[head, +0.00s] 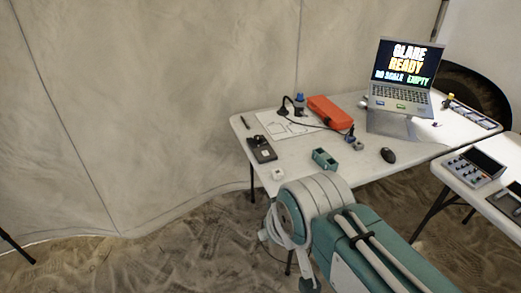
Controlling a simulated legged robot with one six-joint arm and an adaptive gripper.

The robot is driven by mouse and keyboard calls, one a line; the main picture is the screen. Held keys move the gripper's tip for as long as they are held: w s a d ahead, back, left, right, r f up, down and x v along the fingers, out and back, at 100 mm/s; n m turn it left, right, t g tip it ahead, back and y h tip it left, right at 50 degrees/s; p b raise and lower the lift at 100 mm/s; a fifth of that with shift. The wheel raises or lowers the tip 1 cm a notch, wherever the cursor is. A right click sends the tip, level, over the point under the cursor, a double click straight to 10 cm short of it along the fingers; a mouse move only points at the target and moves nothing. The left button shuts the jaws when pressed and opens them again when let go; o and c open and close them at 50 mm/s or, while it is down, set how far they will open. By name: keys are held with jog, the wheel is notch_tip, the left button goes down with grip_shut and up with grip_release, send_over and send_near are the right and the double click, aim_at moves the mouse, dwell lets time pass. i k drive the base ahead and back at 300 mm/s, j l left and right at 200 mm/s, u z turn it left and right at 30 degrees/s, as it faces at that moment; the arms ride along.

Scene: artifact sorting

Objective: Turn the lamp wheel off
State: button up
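I cannot make out a lamp wheel for certain at this size. A black curved cable or lamp neck (284,106) rises at the back of the white table (240,122), beside an orange case (330,112). A small dark box with a pale round spot (262,149) lies near the table's left edge. Small grey-blue pieces (357,145) sit near the end of the black cable. My teal and white arm fills the lower middle and covers part of the table's front edge. My gripper's fingers cannot be seen.
A laptop (400,92) with a lit screen stands on a stand. A teal block (323,159) and a black mouse (388,155) lie on the table. A second table (507,148) at right holds a panel with knobs (470,170). Sandy floor (150,250) is open at left.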

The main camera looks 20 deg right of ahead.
aim_at(257, 139)
jog(key=i+l, duration=0.25)
jog(key=i+l+u, duration=0.15)
jog(key=l, duration=0.3)
jog(key=i+l, duration=0.35)
jog(key=i+l+u, duration=0.15)
jog(key=l, duration=0.2)
jog(key=i+l, duration=0.25)
jog(key=l, duration=0.15)
